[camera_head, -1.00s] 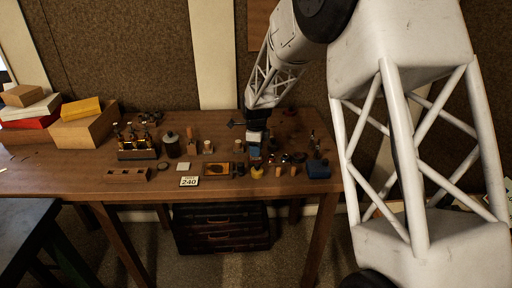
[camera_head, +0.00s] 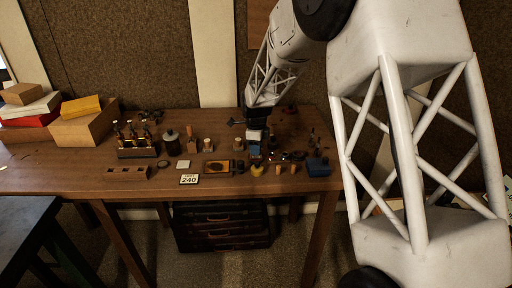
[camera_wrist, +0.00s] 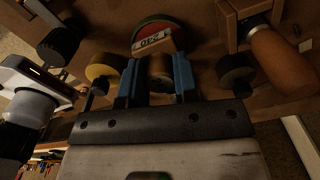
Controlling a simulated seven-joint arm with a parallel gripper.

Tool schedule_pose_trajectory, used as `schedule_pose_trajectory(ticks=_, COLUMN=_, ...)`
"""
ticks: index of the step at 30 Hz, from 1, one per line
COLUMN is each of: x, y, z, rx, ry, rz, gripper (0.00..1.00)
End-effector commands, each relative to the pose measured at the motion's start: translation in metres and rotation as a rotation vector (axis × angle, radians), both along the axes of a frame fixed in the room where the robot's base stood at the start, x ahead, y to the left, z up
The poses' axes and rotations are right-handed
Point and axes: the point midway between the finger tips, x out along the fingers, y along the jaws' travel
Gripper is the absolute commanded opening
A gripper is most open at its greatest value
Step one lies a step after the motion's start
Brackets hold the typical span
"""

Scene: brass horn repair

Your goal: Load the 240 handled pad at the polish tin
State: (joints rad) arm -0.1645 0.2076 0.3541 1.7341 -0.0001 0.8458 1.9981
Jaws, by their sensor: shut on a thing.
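My gripper (camera_wrist: 154,80) has blue fingers, shut on the short wooden handle (camera_wrist: 160,71) of the 240 pad. A tan piece marked 240 (camera_wrist: 152,43) shows just beyond the fingertips. I cannot tell whether pad and disc touch. In the head view my gripper (camera_head: 254,153) is low over the right half of the bench, hiding what is under it. A white card marked 240 (camera_head: 189,179) lies at the bench's front edge.
In the wrist view a yellow disc (camera_wrist: 103,72) and a black disc (camera_wrist: 60,45) are to the left, a dark disc (camera_wrist: 235,70) to the right.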

Motion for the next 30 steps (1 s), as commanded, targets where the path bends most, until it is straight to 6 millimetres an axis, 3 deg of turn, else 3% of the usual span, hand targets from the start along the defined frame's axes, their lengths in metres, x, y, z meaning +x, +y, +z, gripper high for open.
schedule_pose_trajectory(ticks=30, x=0.0, y=0.0, z=-0.0078, rx=0.0, ry=0.0, rz=0.0, gripper=0.09)
